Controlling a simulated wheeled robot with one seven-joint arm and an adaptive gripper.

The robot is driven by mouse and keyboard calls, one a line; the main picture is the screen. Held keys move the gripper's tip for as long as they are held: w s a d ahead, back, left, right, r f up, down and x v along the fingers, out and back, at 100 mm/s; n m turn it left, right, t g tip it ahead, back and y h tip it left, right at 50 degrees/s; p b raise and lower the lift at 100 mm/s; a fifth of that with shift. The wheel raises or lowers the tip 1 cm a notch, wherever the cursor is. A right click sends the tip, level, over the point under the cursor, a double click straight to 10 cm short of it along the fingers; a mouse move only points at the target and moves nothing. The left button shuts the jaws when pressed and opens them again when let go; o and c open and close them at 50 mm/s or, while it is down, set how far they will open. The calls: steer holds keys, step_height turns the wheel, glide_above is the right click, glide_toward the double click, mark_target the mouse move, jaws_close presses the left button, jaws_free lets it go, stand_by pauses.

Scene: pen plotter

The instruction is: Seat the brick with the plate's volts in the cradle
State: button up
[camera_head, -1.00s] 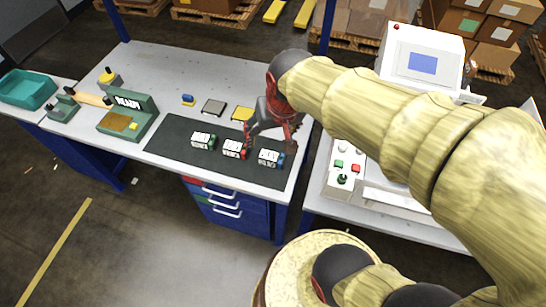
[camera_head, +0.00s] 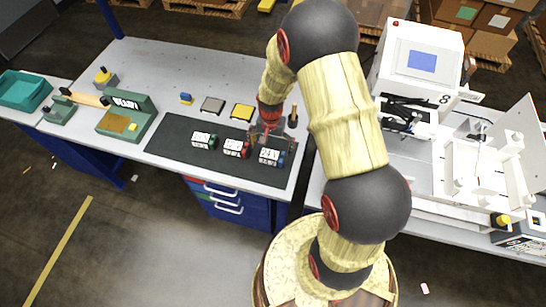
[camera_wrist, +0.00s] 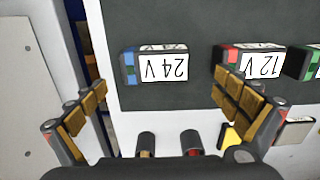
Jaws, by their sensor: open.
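Three labelled bricks lie on the dark mat (camera_head: 165,141). The right one has a blue end and reads 24V (camera_head: 269,157); it also shows in the wrist view (camera_wrist: 163,67). The middle one has a red end and reads 12V (camera_wrist: 262,64), also in the head view (camera_head: 233,148). The left one has a green end (camera_head: 202,140); its label is unreadable here. My gripper (camera_head: 268,138) is open above the right part of the mat. In the wrist view its fingers (camera_wrist: 165,88) stand apart, with the 24V brick beyond and between them. I cannot read a volts plate or tell which part is the cradle.
A white machine (camera_head: 425,62) with a screen and open flat parts fills the right bench.

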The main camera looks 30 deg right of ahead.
mark_target(273, 155)
steer(key=f, duration=0.3)
steer(key=f+b, duration=0.1)
steer(key=f, duration=0.1)
steer(key=shift+s+d+f, duration=0.2)
steer(key=shift+s+f, duration=0.15)
steer(key=shift+s, duration=0.05)
steer(key=shift+f, duration=0.4)
steer(key=shift+c, duration=0.8)
steer(key=c, duration=1.3)
steer(key=shift+r, duration=0.1)
steer(key=shift+c, duration=0.2)
